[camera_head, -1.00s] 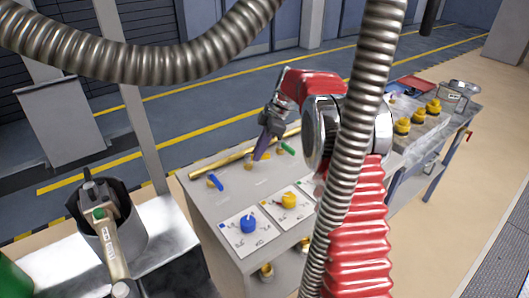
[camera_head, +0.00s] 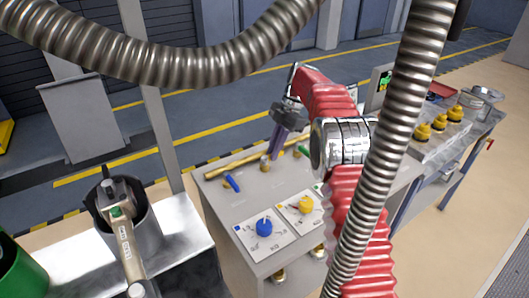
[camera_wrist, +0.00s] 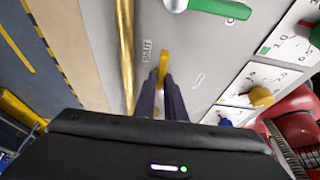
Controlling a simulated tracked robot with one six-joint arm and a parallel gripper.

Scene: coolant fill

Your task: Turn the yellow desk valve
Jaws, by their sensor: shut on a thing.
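The yellow desk valve (camera_wrist: 164,66) has a small yellow handle, seen in the wrist view on the grey desk top (camera_wrist: 185,60). My gripper (camera_wrist: 160,85) has two dark purple fingers, shut on that handle from either side. In the head view my gripper (camera_head: 273,154) reaches down to the valve's brass fitting (camera_head: 265,163) between the blue handle (camera_head: 232,182) and the green handle (camera_head: 301,151). The fingers hide most of the yellow handle there.
A brass pipe (camera_head: 228,159) runs along the desk's back edge. White panels with a blue knob (camera_head: 264,227) and a yellow knob (camera_head: 305,205) lie in front. A grey canister (camera_head: 130,215) stands at left; several yellow-capped fittings (camera_head: 424,131) are at right.

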